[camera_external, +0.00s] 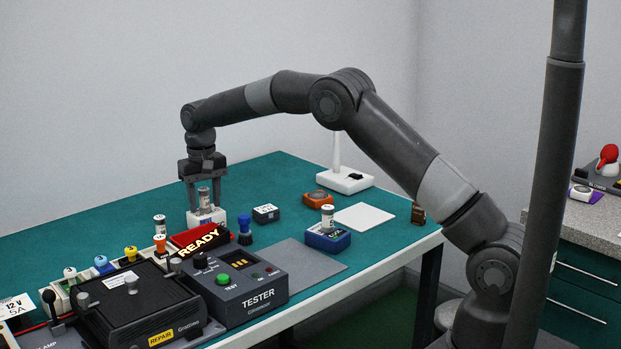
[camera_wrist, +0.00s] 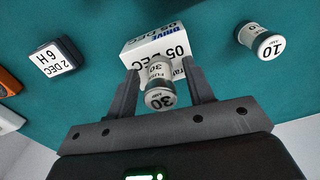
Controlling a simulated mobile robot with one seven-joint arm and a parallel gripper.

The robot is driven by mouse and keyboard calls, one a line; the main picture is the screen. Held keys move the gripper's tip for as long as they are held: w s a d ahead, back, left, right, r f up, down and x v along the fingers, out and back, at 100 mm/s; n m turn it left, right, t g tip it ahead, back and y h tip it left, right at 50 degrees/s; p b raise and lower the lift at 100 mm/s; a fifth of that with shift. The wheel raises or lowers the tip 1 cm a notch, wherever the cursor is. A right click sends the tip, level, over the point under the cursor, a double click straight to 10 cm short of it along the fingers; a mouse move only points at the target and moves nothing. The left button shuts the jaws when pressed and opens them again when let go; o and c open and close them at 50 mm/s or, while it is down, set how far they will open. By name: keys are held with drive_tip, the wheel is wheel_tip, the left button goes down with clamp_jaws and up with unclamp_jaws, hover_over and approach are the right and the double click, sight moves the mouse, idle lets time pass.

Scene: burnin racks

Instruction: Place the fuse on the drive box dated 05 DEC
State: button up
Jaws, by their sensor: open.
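A white drive box (camera_external: 206,217) with a "05 DEC" label stands on the teal bench below my gripper; the wrist view shows its "DRIVE 05 DEC" print (camera_wrist: 160,47). A pale fuse with a grey end marked 30 AMP (camera_wrist: 160,93) stands upright at the box's top and appears to rest on it (camera_external: 204,197). My gripper (camera_external: 204,186) points down over the box. Its jaws (camera_wrist: 163,92) are open, one finger on each side of the fuse, with gaps showing. The fuse's lower end is partly hidden in the wrist view.
A 10 AMP fuse (camera_wrist: 261,42) stands to one side. A small dark labelled block (camera_external: 266,213) is right of the drive box. A blue box (camera_external: 328,240) bears another fuse. The READY sign (camera_external: 199,240), tester (camera_external: 240,288) and black repair unit (camera_external: 138,305) crowd the front.

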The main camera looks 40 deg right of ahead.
sight(206, 189)
drive_tip(key=shift+r, duration=0.15)
wheel_tip(206, 189, up, 12)
drive_tip(key=shift+f, duration=0.1)
drive_tip(key=s+d+r+t, duration=0.1)
drive_tip(key=s+d+r, duration=0.35)
drive_tip(key=s, duration=0.35)
drive_tip(key=s+d+r+t, duration=0.1)
drive_tip(key=s+d+r, duration=0.2)
drive_tip(key=s+r, duration=0.3)
drive_tip(key=s+d+r+t, duration=0.1)
drive_tip(key=s+d+r, duration=0.3)
drive_tip(key=s, duration=0.5)
drive_tip(key=s+d+f+t, duration=0.1)
drive_tip(key=s+f, duration=0.2)
drive_tip(key=s, duration=0.5)
drive_tip(key=s+d+f+n, duration=0.1)
drive_tip(key=s+d+f, duration=0.1)
drive_tip(key=s, duration=0.6)
drive_tip(key=s+d+f+t, duration=0.1)
drive_tip(key=s+f, duration=0.2)
drive_tip(key=s, duration=0.5)
drive_tip(key=shift+s+d+f+n+t, duration=0.2)
drive_tip(key=shift+d+f+n+t, duration=0.1)
drive_tip(key=shift+f+n, duration=0.1)
drive_tip(key=shift+o, duration=0.3)
